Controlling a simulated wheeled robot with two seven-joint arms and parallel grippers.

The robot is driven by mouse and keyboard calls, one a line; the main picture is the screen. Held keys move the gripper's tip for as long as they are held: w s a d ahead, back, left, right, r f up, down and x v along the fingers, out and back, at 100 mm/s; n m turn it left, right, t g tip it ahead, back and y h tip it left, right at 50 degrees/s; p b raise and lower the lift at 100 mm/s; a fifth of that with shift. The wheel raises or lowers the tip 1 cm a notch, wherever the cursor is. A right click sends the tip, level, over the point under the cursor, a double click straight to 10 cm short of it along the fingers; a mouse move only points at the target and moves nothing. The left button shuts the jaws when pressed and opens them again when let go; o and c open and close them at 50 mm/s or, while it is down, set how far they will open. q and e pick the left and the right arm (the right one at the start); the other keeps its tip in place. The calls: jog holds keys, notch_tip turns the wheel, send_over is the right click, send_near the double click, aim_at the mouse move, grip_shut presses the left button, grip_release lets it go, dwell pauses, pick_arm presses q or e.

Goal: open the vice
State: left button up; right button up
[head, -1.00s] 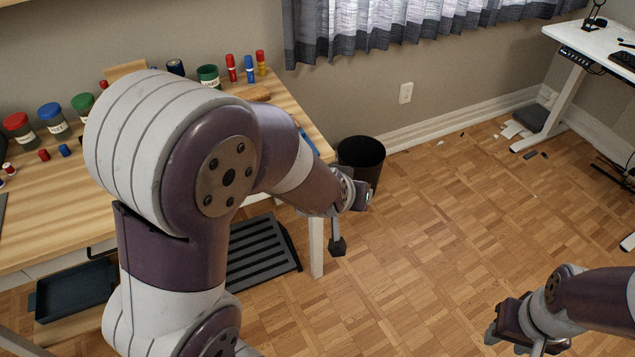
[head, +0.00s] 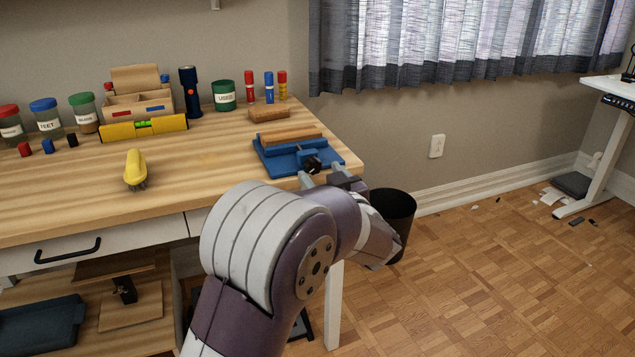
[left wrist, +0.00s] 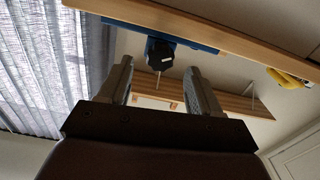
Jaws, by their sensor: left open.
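The blue vice (head: 280,157) sits on the workbench near its front right corner. A brown wooden bar (head: 290,136) lies along its top; I cannot tell if it is clamped. The vice's dark knob (head: 312,165) faces the front edge. My left gripper (head: 322,178) is at that edge, just in front of the knob. In the left wrist view, the gripper (left wrist: 158,72) is open. The knob (left wrist: 160,57) appears between and just beyond the fingertips, apart from them, with the vice's blue base (left wrist: 125,27) behind it. My right gripper is out of view.
The workbench top (head: 80,190) holds a yellow brush (head: 135,168), a yellow level (head: 143,127), a flashlight (head: 190,92), jars and a wooden block (head: 268,114). A black bin (head: 393,215) stands by the bench's right end. Floor to the right is mostly clear.

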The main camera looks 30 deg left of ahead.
aim_at(312, 165)
pick_arm(q)
jog(key=shift+b+x, duration=0.3)
jog(key=shift+x, duration=1.15)
jog(key=c, duration=1)
jog(key=shift+c, duration=0.2)
